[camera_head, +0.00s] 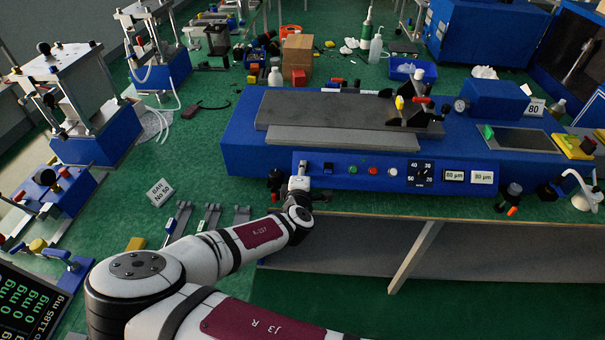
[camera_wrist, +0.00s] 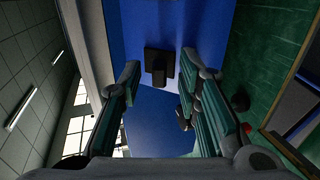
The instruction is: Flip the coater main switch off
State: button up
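The coater (camera_head: 240,145) is a long blue machine with a grey flat bed, on the bench at the centre right. Its main switch looks to be the small black switch (camera_head: 328,168) at the left of the front panel. In the wrist view a black switch (camera_wrist: 160,63) with a square plate and a raised part shows on the blue face. My gripper (camera_head: 301,168) is in front of the panel, just left of the switch in the head view. In the wrist view my gripper (camera_wrist: 160,78) is open and empty, its fingers either side of the switch and apart from it.
Right of the switch are a green button (camera_head: 352,170), a red button (camera_head: 373,171), a white button (camera_head: 393,172) and a dial (camera_head: 420,173). A dark knob (camera_head: 275,179) sits left of my gripper. The bench's front edge runs below the panel.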

jog(key=v, duration=0.7)
jog(key=shift+s, duration=0.25)
dwell(0.4)
